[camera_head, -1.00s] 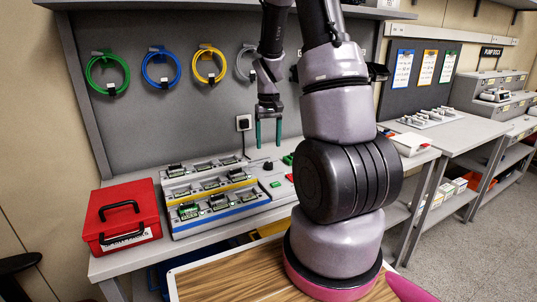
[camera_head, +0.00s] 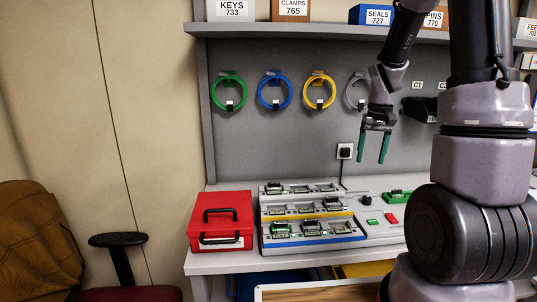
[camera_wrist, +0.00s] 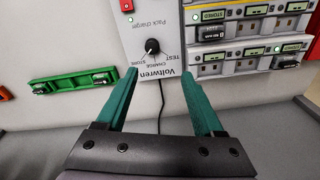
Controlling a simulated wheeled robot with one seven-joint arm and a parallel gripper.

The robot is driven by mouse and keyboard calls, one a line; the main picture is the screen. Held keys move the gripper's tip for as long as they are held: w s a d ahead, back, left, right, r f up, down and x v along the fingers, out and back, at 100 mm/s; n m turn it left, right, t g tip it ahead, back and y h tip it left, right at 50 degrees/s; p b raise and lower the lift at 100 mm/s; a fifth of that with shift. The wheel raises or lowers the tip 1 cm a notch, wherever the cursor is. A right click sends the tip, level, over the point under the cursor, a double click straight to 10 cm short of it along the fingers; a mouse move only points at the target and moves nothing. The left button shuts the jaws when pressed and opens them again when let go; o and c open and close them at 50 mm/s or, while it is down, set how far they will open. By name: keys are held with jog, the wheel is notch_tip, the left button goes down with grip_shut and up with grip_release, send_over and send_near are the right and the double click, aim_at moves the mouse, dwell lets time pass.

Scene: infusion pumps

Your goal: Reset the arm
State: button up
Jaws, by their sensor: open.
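My gripper (camera_head: 374,146) has two teal fingers, spread apart with nothing between them. In the wrist view my gripper (camera_wrist: 165,100) is open above the charger's control panel (camera_wrist: 152,22), which carries a black knob (camera_wrist: 152,46) and the word Voltwren. The charger (camera_head: 265,230) stands on the bench with several packs in its rows. My arm's upper links show at the right of the head view.
A red box (camera_head: 221,222) stands at the bench's left. Coiled cables, the blue one (camera_head: 275,91) among them, hang on the panel. A shelf (camera_head: 300,32) with labelled boxes runs above. A chair (camera_head: 120,245) stands at lower left. A green holder (camera_wrist: 75,82) lies beside the charger.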

jog(key=s+a+r+m+t+y, duration=0.1)
jog(key=s+a+r+t, duration=0.2)
jog(key=s+r, duration=0.6)
jog(key=s+a+r+t, duration=0.3)
jog(key=s+a+r, duration=0.5)
jog(key=s+r, duration=0.2)
jog(key=shift+a+r+m+y, duration=0.15)
jog(key=shift+r+m+y, duration=0.2)
jog(key=shift+m+y, duration=0.05)
dwell(0.6)
